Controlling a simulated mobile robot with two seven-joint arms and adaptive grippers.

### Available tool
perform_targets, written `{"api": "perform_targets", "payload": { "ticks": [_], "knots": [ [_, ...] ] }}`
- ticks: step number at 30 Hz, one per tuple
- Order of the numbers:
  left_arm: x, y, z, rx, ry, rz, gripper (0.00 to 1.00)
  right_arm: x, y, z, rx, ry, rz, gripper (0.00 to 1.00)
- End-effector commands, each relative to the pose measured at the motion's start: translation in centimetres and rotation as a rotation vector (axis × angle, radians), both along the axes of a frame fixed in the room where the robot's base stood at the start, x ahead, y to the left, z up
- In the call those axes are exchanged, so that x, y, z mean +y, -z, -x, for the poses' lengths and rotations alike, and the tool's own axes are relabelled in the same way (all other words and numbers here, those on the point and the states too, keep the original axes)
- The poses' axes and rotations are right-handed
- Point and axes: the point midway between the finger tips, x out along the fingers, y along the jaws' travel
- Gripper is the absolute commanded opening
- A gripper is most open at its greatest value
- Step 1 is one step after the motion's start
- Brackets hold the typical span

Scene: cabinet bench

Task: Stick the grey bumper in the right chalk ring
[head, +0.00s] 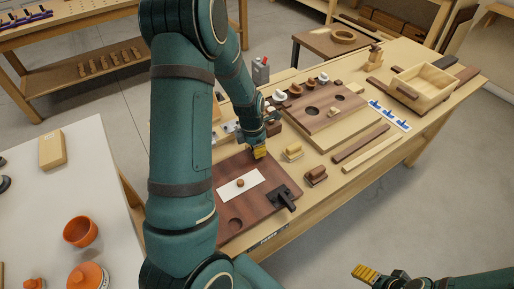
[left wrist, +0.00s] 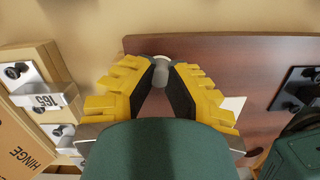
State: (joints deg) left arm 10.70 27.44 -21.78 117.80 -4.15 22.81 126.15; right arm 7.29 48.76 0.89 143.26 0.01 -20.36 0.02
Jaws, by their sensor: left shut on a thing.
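My left gripper (head: 259,152) is over the far edge of the dark brown door panel (head: 225,206). In the left wrist view its yellow fingers (left wrist: 162,72) are closed on a small round grey bumper (left wrist: 162,66), which shows between the tips near the panel edge. Whether the bumper touches the panel I cannot tell. A white card (head: 228,189) with a small brown round piece (head: 240,183) lies on the panel. I cannot make out either chalk ring. My right gripper (head: 366,273) is low at the right, away from the panel; its opening is unclear.
A black hinge-like fitting (head: 285,197) sits on the panel's right edge. Yellow (head: 293,152) and brown (head: 316,175) blocks stand beside the panel. A second board with holes (head: 318,108) and an open wooden drawer (head: 424,86) are farther back.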

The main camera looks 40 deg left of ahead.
Motion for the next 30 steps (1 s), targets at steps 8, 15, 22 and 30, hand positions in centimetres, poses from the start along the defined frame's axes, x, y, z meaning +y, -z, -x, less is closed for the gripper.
{"api": "perform_targets", "payload": {
  "ticks": [8,15,22,30],
  "knots": [
    [-0.08,0.07,0.20,0.007,0.001,0.002,0.00,0.00,-0.28,0.00,0.000,0.000,0.000,0.74],
    [-0.05,0.06,0.19,0.005,-0.001,0.002,0.00,-0.01,-0.35,-0.01,0.000,0.000,0.000,0.74],
    [-0.03,0.04,0.16,0.004,-0.001,0.001,0.43,0.00,-0.35,0.00,0.000,0.000,0.000,0.74],
    [0.02,-0.03,0.06,0.001,-0.001,0.000,0.58,0.01,-0.36,0.00,0.000,0.000,0.000,0.74]
  ]
}}
